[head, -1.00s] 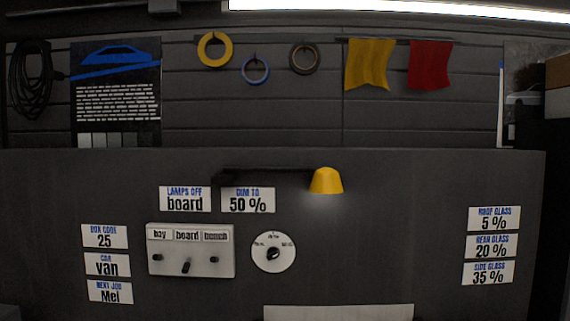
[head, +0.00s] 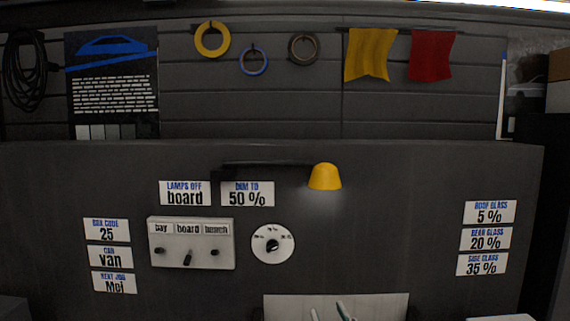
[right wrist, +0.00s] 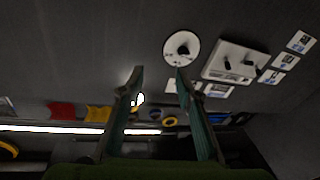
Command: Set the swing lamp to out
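The swing lamp has a yellow shade (head: 325,177) at the right end of a dark arm (head: 266,164). The arm lies across the dark panel above the two upper labels, and the shade is lit. In the right wrist view the bright lamp (right wrist: 138,99) shows partly hidden behind one finger. My right gripper (head: 330,311) has only its green fingertips at the bottom of the head view, below the lamp and in front of a white sheet. In the right wrist view its fingers (right wrist: 160,74) are wide apart with nothing between the tips. My left gripper is not in view.
A switch box (head: 191,243) with three levers and a round dial (head: 273,244) sit below the lamp. Small labels (head: 488,238) are at both sides. A white sheet (head: 385,306) is at the bottom. Tape rings (head: 212,40) and cloths (head: 431,55) hang behind.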

